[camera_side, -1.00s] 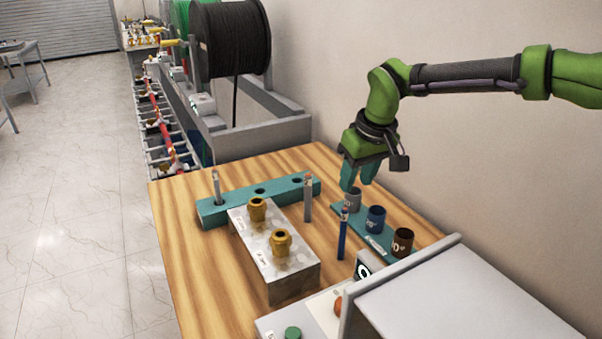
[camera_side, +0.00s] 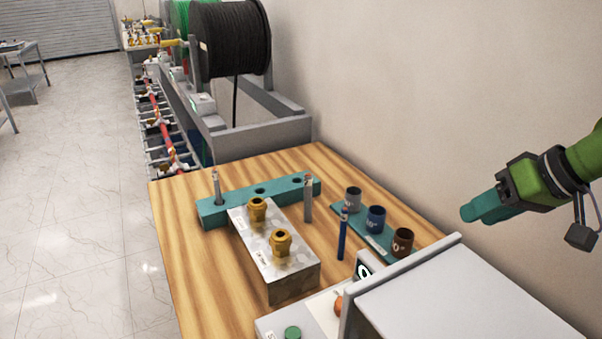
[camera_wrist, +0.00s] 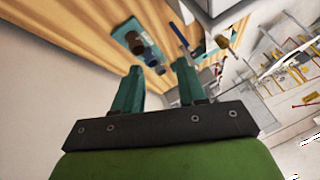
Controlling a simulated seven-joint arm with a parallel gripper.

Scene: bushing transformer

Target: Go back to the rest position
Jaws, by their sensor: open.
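My gripper (camera_side: 478,211) is at the right of the side view, raised off the table and pointing left, beyond the grey box. In the wrist view its two teal fingers (camera_wrist: 158,88) stand apart with nothing between them. The teal strip (camera_side: 343,217) on the table carries a grey cup (camera_side: 353,198), a blue cup (camera_side: 376,219) and a brown cup (camera_side: 402,242). The strip also shows in the wrist view (camera_wrist: 122,31), beyond the fingers.
A grey box (camera_side: 465,295) stands at the table's near right. A teal rack (camera_side: 235,205) holds a grey rod (camera_side: 216,188). A metal block (camera_side: 290,274) bears two brass fittings (camera_side: 257,210). A grey rod (camera_side: 308,198) and a blue rod (camera_side: 343,235) stand upright nearby. The wall (camera_side: 430,90) is behind.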

